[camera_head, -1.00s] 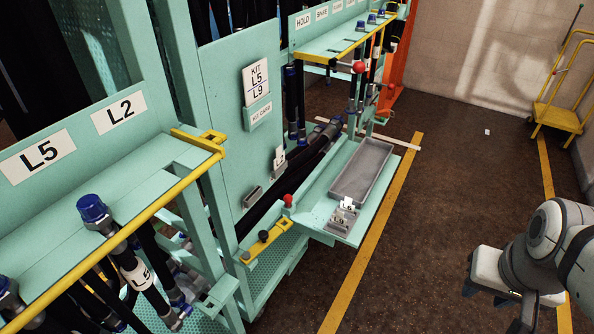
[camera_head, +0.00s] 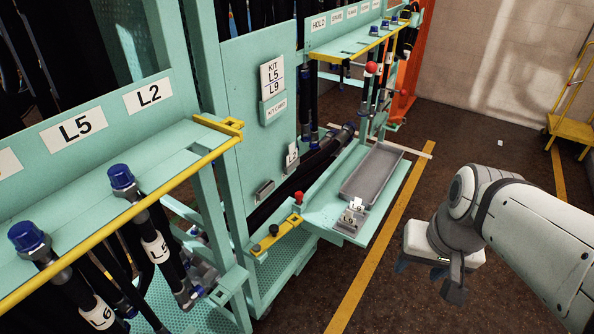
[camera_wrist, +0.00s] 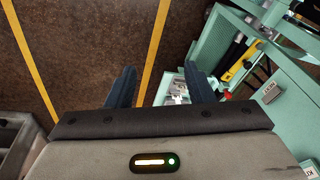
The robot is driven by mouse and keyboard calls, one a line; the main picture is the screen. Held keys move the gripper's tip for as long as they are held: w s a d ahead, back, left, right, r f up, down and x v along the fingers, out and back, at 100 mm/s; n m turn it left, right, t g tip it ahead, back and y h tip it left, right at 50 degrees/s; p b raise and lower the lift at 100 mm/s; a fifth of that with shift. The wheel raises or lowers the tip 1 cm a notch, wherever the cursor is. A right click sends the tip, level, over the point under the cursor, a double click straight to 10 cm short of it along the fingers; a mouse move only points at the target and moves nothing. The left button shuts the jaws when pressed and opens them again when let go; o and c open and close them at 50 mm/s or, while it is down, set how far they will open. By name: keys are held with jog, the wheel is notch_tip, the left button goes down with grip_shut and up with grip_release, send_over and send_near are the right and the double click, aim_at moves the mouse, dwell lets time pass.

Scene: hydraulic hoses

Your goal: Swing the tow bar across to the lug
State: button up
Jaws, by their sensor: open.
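The tow bar (camera_head: 275,240) is a short yellow bar low on the front of the teal kit cart, with a dark knob on it and a red knob (camera_head: 298,197) at its far end. In the wrist view the yellow bar (camera_wrist: 241,66) shows at the upper right. A teal bracket (camera_head: 231,284) sticks out from the neighbouring L5/L2 rack; it may be the lug, but I cannot tell for sure. My gripper (camera_head: 420,268) is open and empty over the floor, right of the kit cart and clear of the bar. Its two dark fingers (camera_wrist: 160,88) show in the wrist view.
The cart's shelf (camera_head: 325,212) juts toward the aisle with a grey tray (camera_head: 371,174) and a small tagged block (camera_head: 351,218). Blue-capped hoses (camera_head: 122,177) hang on the left rack. A yellow step cart (camera_head: 572,128) stands far right. The floor between yellow lines is clear.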

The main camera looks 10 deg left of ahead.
jog(key=w+a+f+m+g+y+b, duration=0.2)
jog(key=w+a+f+m+y+b, duration=0.25)
jog(key=a+f+b, duration=0.55)
jog(key=m+t+y+b, duration=0.3)
jog(key=m+y+b, duration=1.1)
jog(key=b, duration=0.5)
send_near(274, 226)
jog(key=a+h, duration=0.2)
jog(key=a, duration=0.1)
jog(key=shift+m+y, duration=0.25)
jog(key=shift+m, duration=0.1)
jog(key=a, duration=0.2)
jog(key=w+a+b, duration=0.1)
jog(key=a, duration=0.1)
jog(key=a+r, duration=0.1)
jog(key=a, duration=0.2)
jog(key=shift+w+r+b, duration=0.1)
jog(key=shift+w+b, duration=0.1)
jog(key=shift+b, duration=0.15)
jog(key=shift+d, duration=0.1)
jog(key=shift+r, duration=0.1)
grip_shut()
